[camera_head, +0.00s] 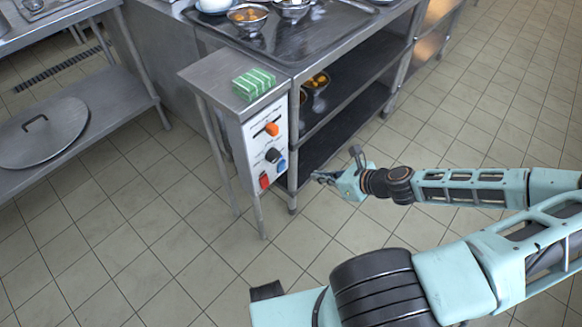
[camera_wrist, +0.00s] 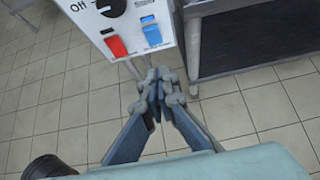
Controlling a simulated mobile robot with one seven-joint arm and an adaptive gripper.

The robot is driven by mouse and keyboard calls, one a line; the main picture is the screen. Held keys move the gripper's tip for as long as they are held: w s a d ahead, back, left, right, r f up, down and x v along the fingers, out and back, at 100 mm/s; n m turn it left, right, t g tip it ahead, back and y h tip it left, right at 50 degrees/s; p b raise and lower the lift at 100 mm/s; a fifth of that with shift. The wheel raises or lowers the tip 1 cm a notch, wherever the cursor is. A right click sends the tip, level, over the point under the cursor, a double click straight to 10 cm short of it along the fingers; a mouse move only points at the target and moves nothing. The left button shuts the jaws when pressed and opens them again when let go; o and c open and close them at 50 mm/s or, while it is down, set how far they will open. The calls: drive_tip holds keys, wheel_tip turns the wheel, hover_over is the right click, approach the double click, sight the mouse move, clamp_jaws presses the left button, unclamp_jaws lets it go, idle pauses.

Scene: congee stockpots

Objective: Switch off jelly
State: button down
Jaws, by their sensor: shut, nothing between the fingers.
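A white control panel (camera_head: 264,145) is on the front of a narrow metal stand. It carries an orange knob (camera_head: 271,129) at the top and a black dial (camera_head: 273,155) below it. A red switch (camera_head: 264,181) and a blue switch (camera_head: 281,165) are at the bottom. In the head view my gripper (camera_head: 318,177) is right of the panel.
A green striped block (camera_head: 254,83) lies on the stand. A metal counter with bowls (camera_head: 248,16) and dark lower shelves (camera_head: 345,125) stands behind and right. A left shelf holds a round lid (camera_head: 41,132). The tiled floor (camera_head: 150,240) in front is clear.

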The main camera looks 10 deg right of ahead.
sight(283, 167)
drive_tip(key=shift+w+a+r+b+x, duration=0.3)
drive_tip(key=shift+b+x, duration=0.35)
drive_tip(key=shift+x, duration=1.35)
drive_tip(key=shift+w+a+r+b+x, duration=0.15)
drive_tip(key=shift+r+b+x, duration=0.4)
drive_tip(key=shift+x, duration=1.45)
drive_tip(key=shift+w+a+r+b+x, duration=0.2)
drive_tip(key=shift+b+x, duration=0.5)
drive_tip(key=shift+x, duration=1.35)
drive_tip(key=shift+d+r+p, duration=0.1)
drive_tip(key=shift+r+p, duration=0.05)
drive_tip(key=shift+p, duration=0.15)
drive_tip(key=shift+w+r+p, duration=0.1)
drive_tip(key=shift+p, duration=0.4)
drive_tip(key=p, duration=0.1)
drive_tip(key=g+h+p, duration=0.1)
drive_tip(key=p, duration=0.1)
drive_tip(key=shift+w+a+r+g, duration=0.2)
drive_tip(key=shift+a+r+g, duration=0.05)
drive_tip(key=shift+a+g, duration=0.05)
drive_tip(key=shift+d+f+b, duration=0.1)
drive_tip(key=shift+f+b, duration=0.25)
drive_tip(key=shift+f, duration=0.1)
drive_tip(key=shift+r, duration=0.15)
